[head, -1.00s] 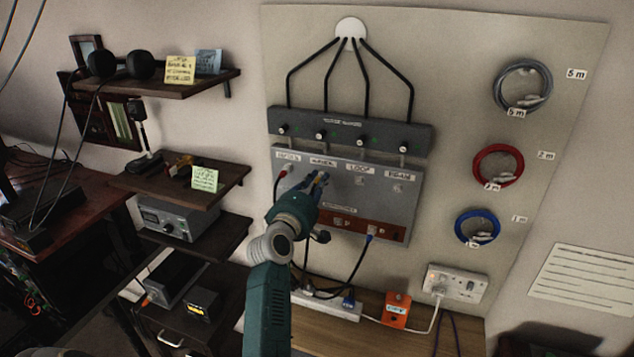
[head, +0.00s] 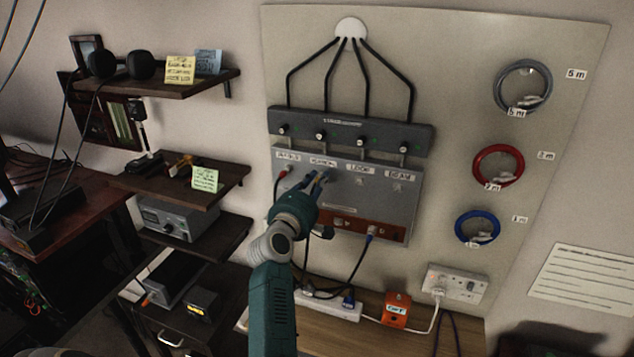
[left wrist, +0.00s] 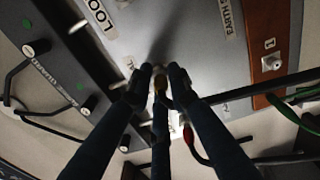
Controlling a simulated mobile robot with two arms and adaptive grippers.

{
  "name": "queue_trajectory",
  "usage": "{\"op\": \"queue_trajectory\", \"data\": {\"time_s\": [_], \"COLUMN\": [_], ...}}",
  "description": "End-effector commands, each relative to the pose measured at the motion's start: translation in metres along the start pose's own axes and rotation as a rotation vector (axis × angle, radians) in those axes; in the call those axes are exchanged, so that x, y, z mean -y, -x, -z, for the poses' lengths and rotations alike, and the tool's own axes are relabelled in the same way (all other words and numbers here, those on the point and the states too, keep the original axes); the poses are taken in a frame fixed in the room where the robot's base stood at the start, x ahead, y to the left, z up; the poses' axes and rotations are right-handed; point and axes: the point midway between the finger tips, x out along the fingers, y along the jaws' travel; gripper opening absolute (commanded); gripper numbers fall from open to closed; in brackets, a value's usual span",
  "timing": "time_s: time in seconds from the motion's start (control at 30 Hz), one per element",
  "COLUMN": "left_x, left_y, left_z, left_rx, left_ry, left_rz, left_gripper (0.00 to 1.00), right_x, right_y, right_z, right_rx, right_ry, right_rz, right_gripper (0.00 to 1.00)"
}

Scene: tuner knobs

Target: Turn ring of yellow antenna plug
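The yellow antenna plug (left wrist: 160,82) shows as a small yellow patch between the three dark fingers in the left wrist view. The fingers hide most of it. It sits at the grey socket panel (head: 398,212), around the second label from the left. My left gripper (head: 318,178) reaches up to the panel there; in the left wrist view the gripper (left wrist: 160,78) has its fingertips drawn together around the plug. They appear to touch it. The ring itself cannot be made out. My right gripper is not in view.
A red plug (head: 290,170) sits left of the gripper, and it also shows in the left wrist view (left wrist: 188,135). A dark box with several knobs (head: 350,132) is above. Coiled cables hang at right.

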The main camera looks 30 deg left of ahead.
Motion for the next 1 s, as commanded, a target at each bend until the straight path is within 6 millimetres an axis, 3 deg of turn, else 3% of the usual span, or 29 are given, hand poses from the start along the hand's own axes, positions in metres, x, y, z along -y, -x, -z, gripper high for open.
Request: {"op": "queue_trajectory", "data": {"time_s": [0.07, 0.37, 0.53, 0.67, 0.87, 1.0], "left_x": [-0.005, -0.001, 0.0, 0.001, 0.001, 0.007], "left_y": [-0.001, 0.0, 0.0, 0.0, 0.0, 0.0], "left_z": [-0.001, 0.0, 0.001, 0.001, 0.001, 0.002], "left_rx": [0.0, 0.0, 0.0, 0.001, 0.003, 0.001], "left_ry": [0.0, -0.007, -0.142, -0.408, -0.971, -1.402], "left_rz": [-0.008, -0.002, 0.001, 0.002, 0.001, -0.003], "left_gripper": [0.35, 0.35, 0.35, 0.35, 0.35, 0.35], "right_x": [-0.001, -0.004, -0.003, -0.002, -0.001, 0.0], "right_y": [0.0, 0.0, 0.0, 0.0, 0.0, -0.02], "right_z": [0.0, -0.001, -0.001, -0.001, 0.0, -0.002], "right_rx": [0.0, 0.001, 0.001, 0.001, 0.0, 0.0], "right_ry": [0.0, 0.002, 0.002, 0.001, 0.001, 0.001], "right_rz": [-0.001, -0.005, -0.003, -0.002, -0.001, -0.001], "right_gripper": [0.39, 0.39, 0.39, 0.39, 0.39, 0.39]}}
